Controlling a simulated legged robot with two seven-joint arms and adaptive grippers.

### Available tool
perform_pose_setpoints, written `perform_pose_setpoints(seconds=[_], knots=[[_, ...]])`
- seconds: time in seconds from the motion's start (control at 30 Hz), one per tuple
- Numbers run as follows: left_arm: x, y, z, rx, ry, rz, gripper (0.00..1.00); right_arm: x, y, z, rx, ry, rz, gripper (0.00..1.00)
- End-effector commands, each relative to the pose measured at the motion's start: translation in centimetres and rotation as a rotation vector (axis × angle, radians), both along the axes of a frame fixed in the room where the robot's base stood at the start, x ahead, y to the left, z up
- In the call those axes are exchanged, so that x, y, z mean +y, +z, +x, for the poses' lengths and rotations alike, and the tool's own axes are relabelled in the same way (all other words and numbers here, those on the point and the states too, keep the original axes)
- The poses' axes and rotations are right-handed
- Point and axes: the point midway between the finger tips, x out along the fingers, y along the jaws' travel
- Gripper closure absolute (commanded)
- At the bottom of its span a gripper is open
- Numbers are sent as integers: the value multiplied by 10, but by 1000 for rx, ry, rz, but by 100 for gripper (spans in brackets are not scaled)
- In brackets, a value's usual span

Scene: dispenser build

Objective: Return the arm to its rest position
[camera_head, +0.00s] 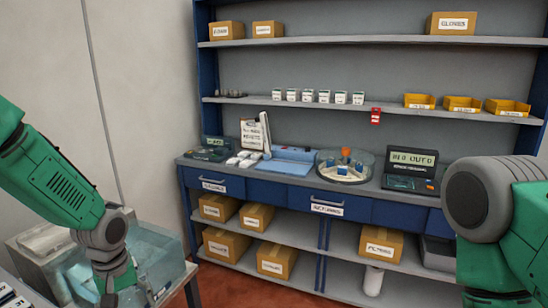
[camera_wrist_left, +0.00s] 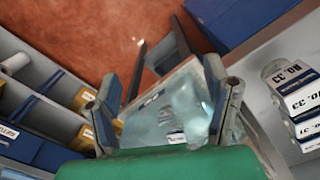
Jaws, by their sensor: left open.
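My left arm comes in from the left in the head view and points down over a translucent bluish bin (camera_head: 160,262). My left gripper (camera_head: 112,292) is at the bottom edge there, and its fingertips are hard to make out. In the left wrist view my left gripper (camera_wrist_left: 165,95) has its two fingers spread wide apart. The translucent bin (camera_wrist_left: 170,110) with a small label shows between and beyond them; I cannot tell whether they touch it. My right arm fills the right edge of the head view, and its gripper is out of view.
A blue and grey shelf unit (camera_head: 345,205) holds cardboard boxes (camera_head: 375,245), yellow bins (camera_head: 462,104), a round tray (camera_head: 345,168) and a display device (camera_head: 411,168). White labelled packs (camera_wrist_left: 300,105) lie beside the gripper. Reddish floor (camera_wrist_left: 95,35) is open between.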

Motion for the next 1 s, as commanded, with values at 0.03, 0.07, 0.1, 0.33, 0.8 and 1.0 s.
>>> perform_pose_setpoints(seconds=[0.03, 0.07, 0.1, 0.33, 0.8, 1.0], knots=[[-1, -15, -6, 6, -14, -5, 30, 0, -6, 0, -1, 0, 0, 60], [-1, -22, -9, 6, -23, -9, 30, 0, -7, 0, -1, 0, 0, 60], [-3, -29, -12, 6, -35, -14, 30, 0, -10, 1, -1, 0, 0, 60], [-20, -89, -51, 0, -134, -38, 30, 1, -30, 1, -1, 1, 0, 60], [-38, -275, -246, -26, -550, -12, 30, 1, -119, 0, 0, 0, 0, 60], [-28, -289, -289, -42, -670, 33, 30, 1, -134, 1, 0, 0, 0, 60]])
